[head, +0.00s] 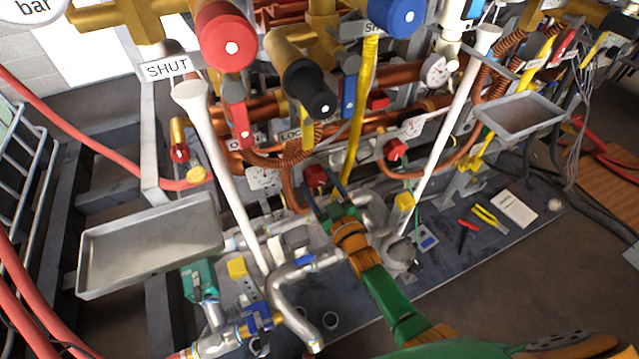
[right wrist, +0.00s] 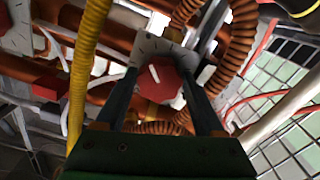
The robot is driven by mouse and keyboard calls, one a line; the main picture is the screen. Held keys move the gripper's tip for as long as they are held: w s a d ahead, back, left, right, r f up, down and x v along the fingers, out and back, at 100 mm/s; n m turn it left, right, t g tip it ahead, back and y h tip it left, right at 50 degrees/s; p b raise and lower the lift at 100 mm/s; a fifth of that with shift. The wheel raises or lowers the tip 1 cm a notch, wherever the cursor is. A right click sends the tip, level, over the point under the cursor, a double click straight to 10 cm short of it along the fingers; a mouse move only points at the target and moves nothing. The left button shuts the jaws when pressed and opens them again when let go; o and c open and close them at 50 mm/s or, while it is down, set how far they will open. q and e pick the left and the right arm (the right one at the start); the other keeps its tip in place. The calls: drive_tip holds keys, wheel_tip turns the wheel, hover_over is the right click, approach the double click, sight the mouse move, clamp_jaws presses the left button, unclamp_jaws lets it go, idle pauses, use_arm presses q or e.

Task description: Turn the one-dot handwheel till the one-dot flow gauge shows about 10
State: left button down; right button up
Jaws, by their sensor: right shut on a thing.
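A red handwheel (head: 315,176) sits low among the copper pipes in the middle of the head view. In the right wrist view the red handwheel (right wrist: 162,84) is many-sided, with a white pointer line and a grey marked plate (right wrist: 150,45) behind it. My right gripper (head: 326,193) reaches it from below; its two dark fingers (right wrist: 158,76) stand on either side of the wheel, shut on it. Dot marks on this wheel cannot be made out. Small white gauges (head: 435,70) and (head: 412,127) show at the right; their readings and dots are too small to read. My left gripper is out of view.
Large red (head: 228,35), black (head: 308,88) and blue (head: 395,17) knobs jut out above. Another red wheel (head: 394,150) is to the right. White slanted pipes and grey trays (head: 150,245) flank the arm. Pliers (head: 488,218) lie on the dark base plate.

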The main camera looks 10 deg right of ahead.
drive_tip(key=shift+n, duration=1.2)
drive_tip(key=shift+d, duration=0.1)
drive_tip(key=o, duration=1.1)
drive_tip(key=s, duration=0.2)
drive_tip(key=s+d+p, duration=0.1)
drive_tip(key=s, duration=0.4)
drive_tip(key=shift+d+p, duration=0.15)
drive_tip(key=shift+p, duration=0.15)
